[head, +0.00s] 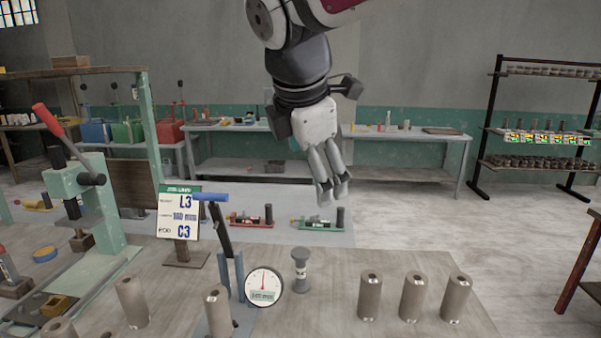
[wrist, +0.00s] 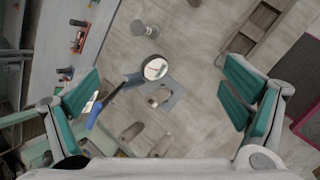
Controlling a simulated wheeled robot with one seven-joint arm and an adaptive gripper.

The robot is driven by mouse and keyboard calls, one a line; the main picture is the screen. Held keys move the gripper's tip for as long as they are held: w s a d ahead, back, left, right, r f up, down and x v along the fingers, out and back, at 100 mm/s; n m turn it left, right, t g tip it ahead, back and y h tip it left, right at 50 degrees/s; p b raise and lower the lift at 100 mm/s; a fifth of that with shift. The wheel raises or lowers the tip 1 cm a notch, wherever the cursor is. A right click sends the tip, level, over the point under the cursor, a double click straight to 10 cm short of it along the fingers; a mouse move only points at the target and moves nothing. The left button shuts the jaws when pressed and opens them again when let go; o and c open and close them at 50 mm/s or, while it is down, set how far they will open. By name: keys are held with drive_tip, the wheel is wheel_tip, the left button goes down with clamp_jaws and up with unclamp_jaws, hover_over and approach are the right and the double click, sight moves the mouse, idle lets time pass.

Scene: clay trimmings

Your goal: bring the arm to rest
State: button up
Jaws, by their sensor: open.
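My gripper (head: 328,192) hangs from the arm above the workbench in the head view, pointing down, with nothing seen held in it. In the wrist view the gripper (wrist: 158,112) has its green-padded fingers wide apart at left and right. Between and beyond them lie the bench top, a round dial gauge (wrist: 155,68) and a blue-handled lever (wrist: 94,115). The gripper is clear of the bench and touches nothing that I can see.
On the workbench (head: 340,320) stand several grey cylinders (head: 370,296), the dial gauge (head: 264,287), a sign (head: 178,215) and a green press (head: 85,200) with a red handle. A shelf rack (head: 540,120) stands far right.

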drive_tip(key=s+d+f+m, duration=0.5)
drive_tip(key=s+d+m, duration=0.4)
drive_tip(key=s+m, duration=0.1)
drive_tip(key=s+d+f+m+y, duration=0.1)
drive_tip(key=s+d+f+m, duration=0.5)
drive_tip(key=s+d+m, duration=0.3)
drive_tip(key=s+m, duration=0.2)
drive_tip(key=m, duration=0.2)
drive_tip(key=shift+s+f, duration=0.3)
